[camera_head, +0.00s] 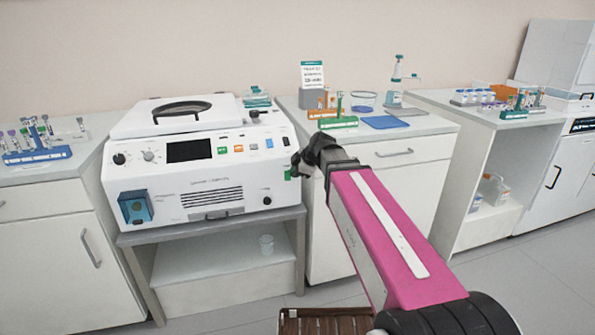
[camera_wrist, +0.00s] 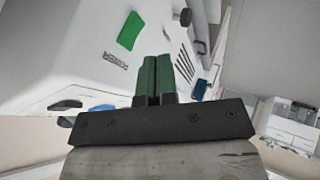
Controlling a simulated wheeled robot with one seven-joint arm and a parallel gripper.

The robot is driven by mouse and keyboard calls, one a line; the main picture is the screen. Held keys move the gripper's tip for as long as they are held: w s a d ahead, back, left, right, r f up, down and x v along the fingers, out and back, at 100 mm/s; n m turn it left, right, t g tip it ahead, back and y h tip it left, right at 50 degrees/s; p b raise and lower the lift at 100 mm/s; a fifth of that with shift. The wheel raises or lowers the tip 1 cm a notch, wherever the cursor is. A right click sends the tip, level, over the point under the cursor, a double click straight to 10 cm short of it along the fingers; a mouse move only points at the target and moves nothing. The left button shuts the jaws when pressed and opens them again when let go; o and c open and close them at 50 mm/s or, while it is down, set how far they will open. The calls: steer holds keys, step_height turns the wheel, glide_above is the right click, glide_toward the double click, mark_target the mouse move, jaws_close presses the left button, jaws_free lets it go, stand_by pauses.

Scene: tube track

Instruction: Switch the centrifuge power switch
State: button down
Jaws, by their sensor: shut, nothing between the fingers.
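The centrifuge (camera_head: 205,160) is a white box with a lid and black handle on a low grey stand, left of centre in the head view. Its front has a dark screen (camera_head: 188,151), knobs, and a row of coloured buttons. A small dark switch (camera_head: 285,141) sits at the right end of the button row; I cannot tell for sure that it is the power switch. My gripper (camera_head: 290,173) is at the front's right edge, just below that switch. In the wrist view its green fingers (camera_wrist: 157,76) are together and empty, in front of a white surface; contact is unclear.
A counter (camera_head: 430,128) to the right holds tube racks, a blue mat (camera_head: 386,122) and a sign (camera_head: 312,75). A counter at left holds a blue tube rack (camera_head: 37,156). Open floor lies in front.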

steer(key=s+d+r, duration=0.1)
steer(key=d+r, duration=0.3)
steer(key=r, duration=0.4)
steer(key=shift+s+d+r, duration=0.15)
steer(key=shift+r, duration=0.05)
steer(key=s+d+f+m+g+h, duration=0.1)
steer(key=s+d+f+m, duration=0.3)
steer(key=f, duration=0.6)
steer(key=s+d+f+m+g+h, duration=0.2)
steer(key=s+d+f+m, duration=0.3)
steer(key=f+m, duration=0.4)
steer(key=s+d+f+m+g+h, duration=0.1)
steer(key=s+d+f+m+h, duration=0.2)
steer(key=f, duration=0.9)
steer(key=s+d+m, duration=0.2)
steer(key=d+m, duration=0.1)
steer(key=shift+s+f+m, duration=0.2)
steer(key=shift+f+m, duration=0.05)
steer(key=shift+m, duration=0.15)
